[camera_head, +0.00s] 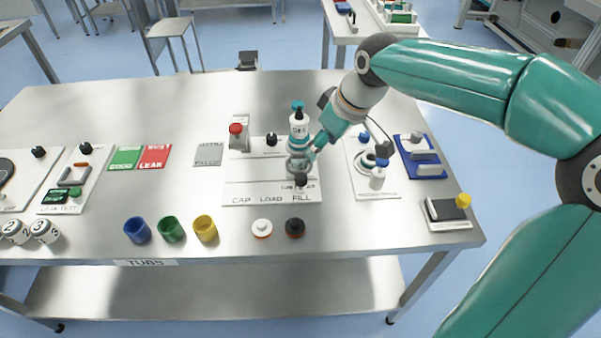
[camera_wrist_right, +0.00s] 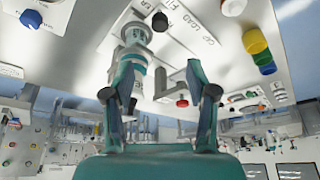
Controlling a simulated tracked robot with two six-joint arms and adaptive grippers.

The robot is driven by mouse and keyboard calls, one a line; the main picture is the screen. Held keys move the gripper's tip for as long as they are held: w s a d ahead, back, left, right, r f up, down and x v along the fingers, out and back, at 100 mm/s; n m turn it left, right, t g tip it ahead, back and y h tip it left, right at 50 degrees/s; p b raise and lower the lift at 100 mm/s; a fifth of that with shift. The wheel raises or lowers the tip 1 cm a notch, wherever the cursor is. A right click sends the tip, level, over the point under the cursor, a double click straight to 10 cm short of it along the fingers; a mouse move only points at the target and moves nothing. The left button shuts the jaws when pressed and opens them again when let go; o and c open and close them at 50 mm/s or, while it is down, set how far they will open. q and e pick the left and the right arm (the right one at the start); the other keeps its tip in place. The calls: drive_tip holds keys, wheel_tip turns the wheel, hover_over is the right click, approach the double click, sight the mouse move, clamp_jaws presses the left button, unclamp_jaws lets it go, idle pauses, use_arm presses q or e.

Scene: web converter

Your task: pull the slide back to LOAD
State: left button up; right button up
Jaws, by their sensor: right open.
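The filling station's white plate (camera_head: 240,193) bears the words CAP, LOAD and FILL along its front. A black knob (camera_head: 300,180), apparently the slide's handle, stands at the FILL end. It seems to show in the right wrist view too (camera_wrist_right: 160,21). Behind it stands a white and teal bottle-like filler (camera_head: 299,125), also in the right wrist view (camera_wrist_right: 136,36). My right gripper (camera_head: 307,153) is beside the filler's lower part, behind the knob. In the right wrist view its fingers (camera_wrist_right: 160,78) are spread, with nothing seen held. Contact with the filler is unclear. My left gripper is not in view.
A red-topped post (camera_head: 236,130) and a black knob (camera_head: 271,139) stand left of the filler. Blue, green and yellow tubs (camera_head: 171,230) and two caps (camera_head: 294,228) lie in front. A white fixture (camera_head: 372,172) is close on the right. The table's back left is clear.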

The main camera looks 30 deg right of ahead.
sight(302, 176)
drive_tip(key=x, duration=1.4)
drive_tip(key=shift+w+f, duration=0.25)
drive_tip(key=shift+f, duration=0.1)
clamp_jaws()
